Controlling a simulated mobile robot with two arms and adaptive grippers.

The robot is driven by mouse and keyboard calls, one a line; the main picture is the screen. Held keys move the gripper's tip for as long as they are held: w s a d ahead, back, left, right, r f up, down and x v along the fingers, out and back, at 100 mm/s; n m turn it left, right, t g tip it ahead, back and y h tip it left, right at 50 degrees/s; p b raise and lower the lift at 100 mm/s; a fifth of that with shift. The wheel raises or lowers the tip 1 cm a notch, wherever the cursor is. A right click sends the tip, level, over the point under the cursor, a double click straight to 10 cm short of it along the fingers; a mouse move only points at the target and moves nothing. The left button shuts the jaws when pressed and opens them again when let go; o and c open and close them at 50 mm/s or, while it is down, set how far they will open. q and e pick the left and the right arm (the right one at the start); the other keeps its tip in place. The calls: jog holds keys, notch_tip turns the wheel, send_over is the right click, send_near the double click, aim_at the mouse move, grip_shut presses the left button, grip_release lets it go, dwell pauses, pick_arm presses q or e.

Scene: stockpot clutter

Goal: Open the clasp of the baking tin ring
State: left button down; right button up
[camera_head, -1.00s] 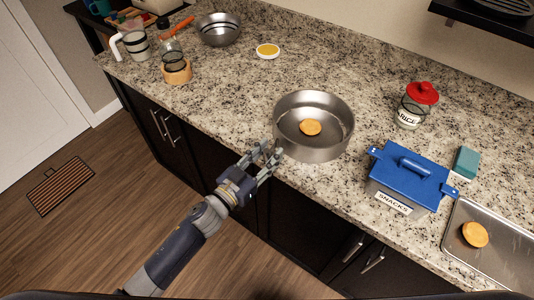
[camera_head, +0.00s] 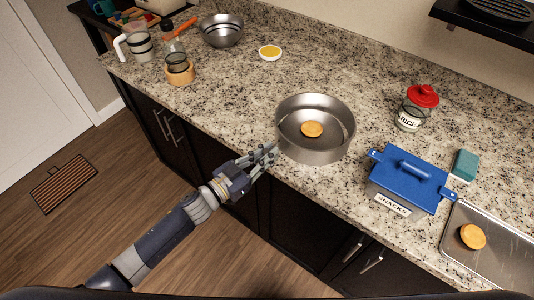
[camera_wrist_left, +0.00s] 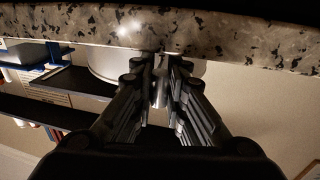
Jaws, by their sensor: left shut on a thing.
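The baking tin ring (camera_head: 322,152) is a round grey metal tin on the granite counter near its front edge, with an orange-brown round cake or biscuit (camera_head: 312,129) inside. My left gripper (camera_head: 273,152) is at the tin's left front side, its fingers close together. In the left wrist view the fingers (camera_wrist_left: 160,70) are shut on a narrow shiny metal piece (camera_wrist_left: 160,88), which looks like the clasp lever. The tin's wall (camera_wrist_left: 103,58) shows behind the fingers. In the head view the fingers hide the clasp. My right gripper is not in view.
A blue-lidded snacks box (camera_head: 408,180), a rice jar (camera_head: 415,110), a teal sponge (camera_head: 464,165) and a metal tray (camera_head: 505,250) stand to the right. A bowl (camera_head: 221,31), a yellow-filled dish (camera_head: 270,53) and a glass bottle (camera_head: 176,55) are at the back left. Counter left of the tin is clear.

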pick_arm(q)
jog(key=c, duration=1.6)
grip_release()
jog(key=v, duration=1.2)
jog(key=shift+s, duration=0.1)
jog(key=s+a+f+n+g+y+b, duration=0.1)
jog(key=a+f+n+y, duration=0.2)
jog(key=f, duration=0.7)
jog(key=s+a+f+y, duration=0.2)
jog(key=a+f+y, duration=0.3)
jog(key=f, duration=0.5)
jog(key=s+a+f+n+g+y+b, duration=0.15)
jog(key=a+f, duration=0.35)
jog(key=f, duration=0.5)
jog(key=s+a+f+n+g+y, duration=0.2)
jog(key=s+a+f+g+y, duration=0.1)
jog(key=s+f, duration=1)
jog(key=s+f+g, duration=0.2)
jog(key=s, duration=0.4)
jog(key=s+d+f+g, duration=0.1)
jog(key=s+f, duration=0.2)
jog(key=s, duration=0.4)
jog(key=s+d+f+g, duration=0.1)
jog(key=s+f+g, duration=0.1)
jog(key=s, duration=0.5)
jog(key=shift+f+n+g+y+b, duration=0.25)
jog(key=shift+f+g+y+b, duration=0.05)
jog(key=shift+g+y, duration=0.05)
